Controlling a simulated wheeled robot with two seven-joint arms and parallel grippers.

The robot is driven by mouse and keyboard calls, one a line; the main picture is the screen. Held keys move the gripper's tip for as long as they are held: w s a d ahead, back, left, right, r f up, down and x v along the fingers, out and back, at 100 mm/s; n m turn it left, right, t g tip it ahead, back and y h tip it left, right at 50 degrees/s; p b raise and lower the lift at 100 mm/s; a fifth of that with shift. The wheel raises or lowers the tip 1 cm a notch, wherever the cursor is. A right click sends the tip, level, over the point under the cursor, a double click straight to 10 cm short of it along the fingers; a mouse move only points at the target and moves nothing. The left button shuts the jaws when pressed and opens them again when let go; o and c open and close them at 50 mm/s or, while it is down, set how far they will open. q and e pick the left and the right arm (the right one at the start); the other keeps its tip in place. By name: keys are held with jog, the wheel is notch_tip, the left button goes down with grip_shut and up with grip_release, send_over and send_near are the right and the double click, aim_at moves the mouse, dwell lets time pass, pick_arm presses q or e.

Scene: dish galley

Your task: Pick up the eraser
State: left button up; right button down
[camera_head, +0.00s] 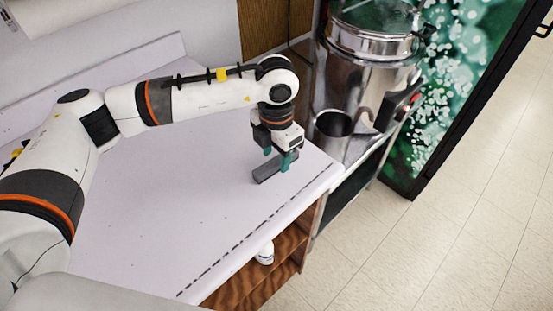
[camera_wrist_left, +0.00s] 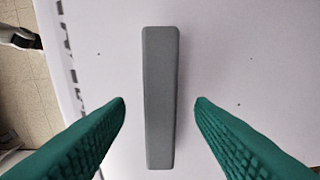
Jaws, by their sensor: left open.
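The eraser is a long grey block (camera_head: 266,172) lying on the white counter (camera_head: 165,200), near its right end in the head view. In the left wrist view the eraser (camera_wrist_left: 160,95) lies lengthwise up the middle of the picture. My left gripper (camera_head: 277,162) is over the eraser, with its green fingers pointing down. In the left wrist view the left gripper (camera_wrist_left: 160,105) is open, with one finger on each side of the eraser and a gap on both sides. I cannot tell how far the fingertips are above the counter. My right gripper is not in view.
A white bottle (camera_head: 265,253) sits on the wooden shelf (camera_head: 285,252) below the counter's front edge. Most of the counter top is clear.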

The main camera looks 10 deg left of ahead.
aim_at(276, 161)
pick_arm(q)
jog(key=shift+f, duration=0.8)
jog(key=shift+c, duration=0.7)
jog(key=c, duration=0.9)
jog(key=shift+r, duration=0.1)
notch_tip(276, 161, up, 10)
jog(key=shift+f+b, duration=0.1)
jog(key=shift+b, duration=0.75)
